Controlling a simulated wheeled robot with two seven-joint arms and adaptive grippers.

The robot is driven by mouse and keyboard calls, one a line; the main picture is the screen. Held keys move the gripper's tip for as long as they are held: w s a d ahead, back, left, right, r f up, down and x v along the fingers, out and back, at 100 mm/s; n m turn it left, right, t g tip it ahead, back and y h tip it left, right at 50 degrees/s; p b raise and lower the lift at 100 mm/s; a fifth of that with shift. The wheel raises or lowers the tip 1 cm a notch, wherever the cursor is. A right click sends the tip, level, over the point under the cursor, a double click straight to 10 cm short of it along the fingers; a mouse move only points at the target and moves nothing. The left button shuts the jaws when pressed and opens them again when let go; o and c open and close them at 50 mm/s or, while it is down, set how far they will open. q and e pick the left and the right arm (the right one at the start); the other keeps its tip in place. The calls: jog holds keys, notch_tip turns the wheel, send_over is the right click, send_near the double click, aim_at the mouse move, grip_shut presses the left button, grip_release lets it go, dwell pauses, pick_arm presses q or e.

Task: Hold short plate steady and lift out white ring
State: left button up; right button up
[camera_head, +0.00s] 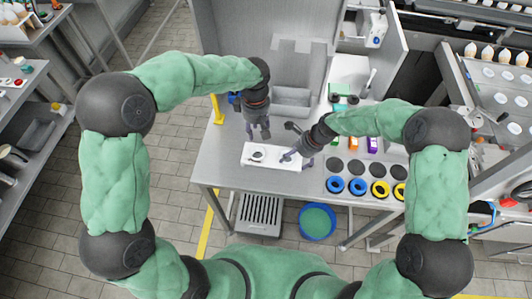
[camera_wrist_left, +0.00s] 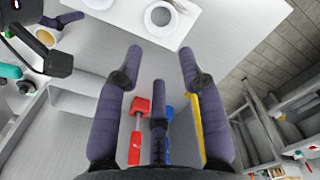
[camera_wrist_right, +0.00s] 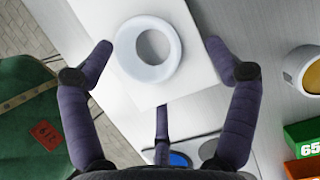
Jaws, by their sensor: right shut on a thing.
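The white short plate (camera_head: 272,164) lies on the grey table. My right gripper (camera_head: 287,157) is at the plate's right end. In the right wrist view its fingers (camera_wrist_right: 160,46) lie along both sides of the plate, closed on it. My left gripper (camera_head: 258,134) is above and behind the plate. In the left wrist view its fingers (camera_wrist_left: 162,58) are spread and empty, with the plate (camera_wrist_left: 220,12) beyond the tips.
Blue and yellow round holders (camera_head: 357,186) line the table's front right. Small coloured boxes (camera_head: 372,145) stand behind them. A grey bin (camera_head: 292,101) is at the back. A yellow stand (camera_head: 217,110) is at the left edge. Bare table lies between plate and bin.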

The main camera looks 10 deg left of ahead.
pick_arm(q)
jog(key=shift+o, duration=0.3)
jog(key=o, duration=0.5)
jog(key=shift+f, duration=0.25)
jog(key=shift+o, duration=0.4)
notch_tip(320, 180, down, 3)
jog(key=shift+w+a+r+n, duration=0.1)
jog(key=shift+a+r+n, duration=0.1)
jog(key=shift+n, duration=0.5)
jog(key=shift+f, duration=4.9)
jog(key=c, duration=0.7)
